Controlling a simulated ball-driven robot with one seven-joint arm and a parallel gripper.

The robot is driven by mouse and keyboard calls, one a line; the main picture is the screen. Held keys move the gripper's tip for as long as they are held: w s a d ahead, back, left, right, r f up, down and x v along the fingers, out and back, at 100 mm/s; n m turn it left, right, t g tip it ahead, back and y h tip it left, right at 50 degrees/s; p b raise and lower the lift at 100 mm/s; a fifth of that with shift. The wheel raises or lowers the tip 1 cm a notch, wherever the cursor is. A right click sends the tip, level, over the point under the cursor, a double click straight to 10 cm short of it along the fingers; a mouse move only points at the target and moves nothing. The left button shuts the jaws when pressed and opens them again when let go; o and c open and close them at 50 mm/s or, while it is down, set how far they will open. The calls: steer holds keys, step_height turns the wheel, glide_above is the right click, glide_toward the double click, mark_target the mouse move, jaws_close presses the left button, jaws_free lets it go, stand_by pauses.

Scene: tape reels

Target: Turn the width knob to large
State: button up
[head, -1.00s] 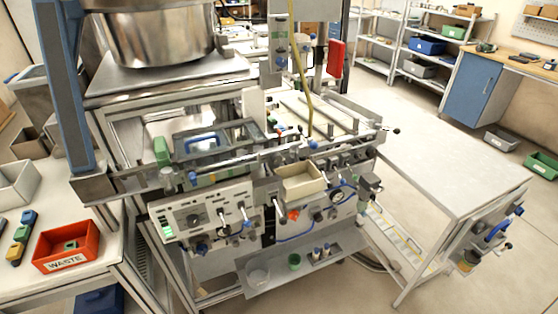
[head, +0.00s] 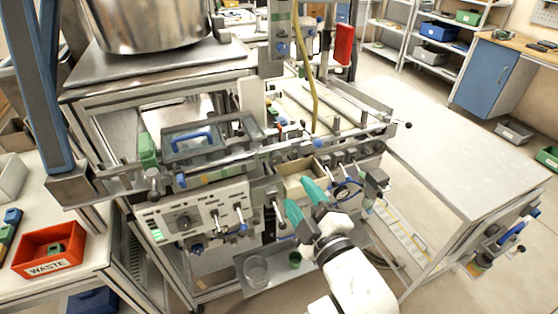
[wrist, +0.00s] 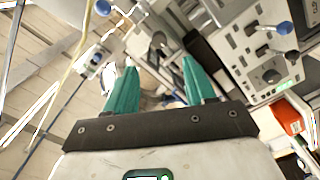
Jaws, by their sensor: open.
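The machine's light control panel (head: 205,212) faces me, with a round dark dial (head: 183,222) on its left part and levers beside it. No label is readable, so I cannot tell which control is the width knob. My gripper (head: 303,203) has teal fingers, spread apart and empty. It is in front of the machine, right of the panel and by the cream bin, which it partly hides. In the wrist view my gripper (wrist: 158,64) shows both fingertips apart, with the panel (wrist: 258,50) off to the right.
A steel shelf with a glass beaker (head: 256,268) and a green cup (head: 295,259) sits low in front. Levers and rails (head: 260,150) crowd the machine front. An orange waste bin (head: 48,250) stands at left. A long bare table (head: 470,165) extends at right.

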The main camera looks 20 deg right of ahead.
mark_target(278, 160)
steer(key=w+p, duration=0.1)
steer(key=w, duration=0.9)
steer(key=shift+w, duration=0.35)
steer(key=shift+c, duration=0.5)
jaws_close()
